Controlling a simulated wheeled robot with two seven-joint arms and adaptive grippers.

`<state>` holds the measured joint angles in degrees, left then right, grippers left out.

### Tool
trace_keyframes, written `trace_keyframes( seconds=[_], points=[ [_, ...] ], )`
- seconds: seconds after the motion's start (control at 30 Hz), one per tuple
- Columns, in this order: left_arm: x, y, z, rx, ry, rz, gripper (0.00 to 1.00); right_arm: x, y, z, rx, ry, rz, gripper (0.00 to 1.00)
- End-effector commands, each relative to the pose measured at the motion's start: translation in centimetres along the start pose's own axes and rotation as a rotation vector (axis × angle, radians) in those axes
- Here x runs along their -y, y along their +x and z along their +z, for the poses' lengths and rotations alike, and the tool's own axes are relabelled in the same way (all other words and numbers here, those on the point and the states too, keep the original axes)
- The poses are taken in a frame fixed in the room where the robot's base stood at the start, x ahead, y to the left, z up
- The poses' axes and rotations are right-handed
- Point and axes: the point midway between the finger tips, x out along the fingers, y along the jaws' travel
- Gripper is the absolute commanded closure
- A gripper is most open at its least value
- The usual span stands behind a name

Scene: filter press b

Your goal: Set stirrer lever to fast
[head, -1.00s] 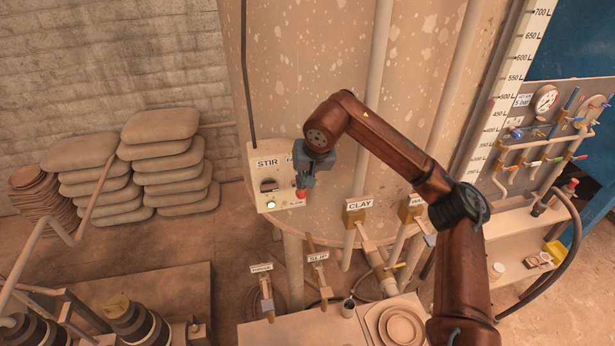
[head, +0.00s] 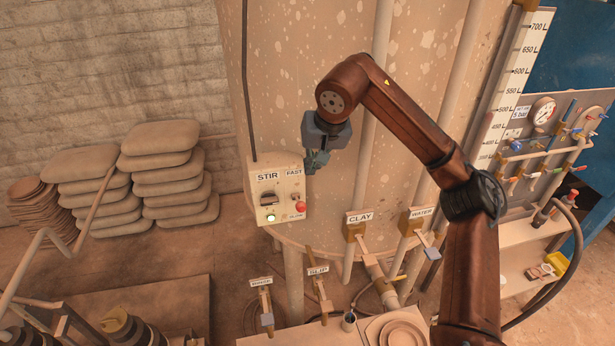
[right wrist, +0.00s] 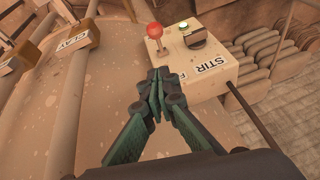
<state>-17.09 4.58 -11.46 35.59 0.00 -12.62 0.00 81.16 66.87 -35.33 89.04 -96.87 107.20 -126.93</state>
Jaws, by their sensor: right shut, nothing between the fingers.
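The stirrer box (head: 280,211) is a pale panel on the tank, marked STIR and FAST. Its red-knobbed lever (head: 299,207) is on the right side of the panel, below the FAST label; the knob also shows in the right wrist view (right wrist: 154,30). A dark knob and a lit green lamp (head: 271,217) are on the left side. My right gripper (head: 317,163) is shut and empty, just above and right of the box's top edge. In the right wrist view its fingertips (right wrist: 163,80) are near the box edge, apart from the red knob. My left gripper is not in view.
Pipes run down the tank to the right of the box, with CLAY (head: 359,218) and WATER (head: 421,212) valves below. A black cable (head: 246,90) drops to the box's top. Stacked sacks (head: 165,180) stand at the left, clear of my arm.

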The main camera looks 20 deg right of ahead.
Motion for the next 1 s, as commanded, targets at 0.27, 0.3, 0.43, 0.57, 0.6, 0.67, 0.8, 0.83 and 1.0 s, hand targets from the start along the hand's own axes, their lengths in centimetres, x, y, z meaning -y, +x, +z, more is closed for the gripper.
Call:
trace_keyframes(
  seconds=[0.27,0.3,0.43,0.57,0.6,0.67,0.8,0.83,1.0],
  points=[
    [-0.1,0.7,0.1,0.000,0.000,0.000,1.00,2.3,3.3,1.9,0.035,-0.025,-0.086,1.00],
    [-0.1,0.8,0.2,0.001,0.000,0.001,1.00,3.2,4.8,2.7,0.049,-0.033,-0.124,1.00],
    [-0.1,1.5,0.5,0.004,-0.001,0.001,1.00,6.8,9.7,6.1,0.101,-0.039,-0.281,1.00],
    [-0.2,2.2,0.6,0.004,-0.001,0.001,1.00,10.1,13.2,9.8,0.158,-0.017,-0.453,1.00],
    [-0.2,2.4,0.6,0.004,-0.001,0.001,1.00,11.0,14.0,10.9,0.176,-0.003,-0.504,1.00],
    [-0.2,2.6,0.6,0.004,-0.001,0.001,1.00,12.3,15.0,12.7,0.203,0.024,-0.585,1.00],
    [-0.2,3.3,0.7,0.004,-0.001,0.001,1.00,14.8,16.4,16.1,0.261,0.111,-0.770,1.00],
    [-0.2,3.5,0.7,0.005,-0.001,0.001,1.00,15.2,16.5,16.8,0.274,0.135,-0.809,1.00],
    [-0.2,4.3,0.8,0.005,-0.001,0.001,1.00,16.7,16.6,19.6,0.330,0.299,-1.024,1.00]
  ],
)
